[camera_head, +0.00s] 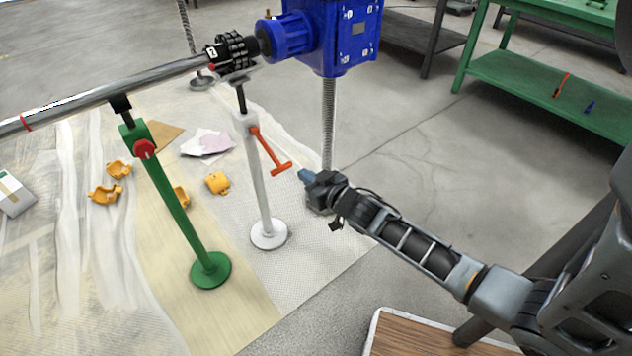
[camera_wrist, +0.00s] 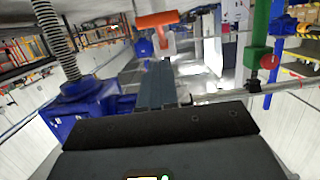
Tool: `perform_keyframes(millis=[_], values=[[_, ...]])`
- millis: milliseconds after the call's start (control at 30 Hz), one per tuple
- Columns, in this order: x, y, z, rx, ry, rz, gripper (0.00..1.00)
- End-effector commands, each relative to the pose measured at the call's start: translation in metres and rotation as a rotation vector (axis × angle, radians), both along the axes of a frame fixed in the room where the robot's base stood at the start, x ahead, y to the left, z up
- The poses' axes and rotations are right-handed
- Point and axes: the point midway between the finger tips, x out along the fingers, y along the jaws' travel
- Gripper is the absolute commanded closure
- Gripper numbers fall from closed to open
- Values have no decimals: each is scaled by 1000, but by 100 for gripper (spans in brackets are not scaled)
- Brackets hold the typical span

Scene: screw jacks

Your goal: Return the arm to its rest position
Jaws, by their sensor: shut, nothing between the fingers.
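My gripper (camera_head: 304,176) is in the middle of the head view, at the end of my arm reaching in from the lower right. Its blue-grey fingers are together with nothing between them, and they also show in the wrist view (camera_wrist: 156,84). The fingertips are just right of the orange handle (camera_head: 272,155) of the white screw jack (camera_head: 262,185); a small gap seems to lie between them. In the wrist view the orange handle (camera_wrist: 158,20) appears beyond the fingertips. The green screw jack (camera_head: 178,205) stands upright-leaning further left.
A blue gearbox (camera_head: 345,35) with a hanging threaded screw (camera_head: 328,120) is just behind my gripper. A steel shaft (camera_head: 130,88) rests across the jacks. Yellow clamp pieces (camera_head: 217,183) lie on the floor sheet. A wooden-topped table (camera_head: 410,335) is at the bottom. Open floor lies right.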

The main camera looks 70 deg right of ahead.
Motion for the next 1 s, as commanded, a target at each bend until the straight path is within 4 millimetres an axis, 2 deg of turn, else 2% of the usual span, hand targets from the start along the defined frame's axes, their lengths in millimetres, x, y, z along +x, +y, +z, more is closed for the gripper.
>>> perform_keyframes(millis=[267, 767, 867, 1000], values=[[-25, 14, 5, 0, 0, -1, 100], [-35, 24, 10, -8, 6, 16, 100], [-46, 42, 21, -30, 22, 63, 100], [-76, 92, 48, -71, 55, 178, 100]])
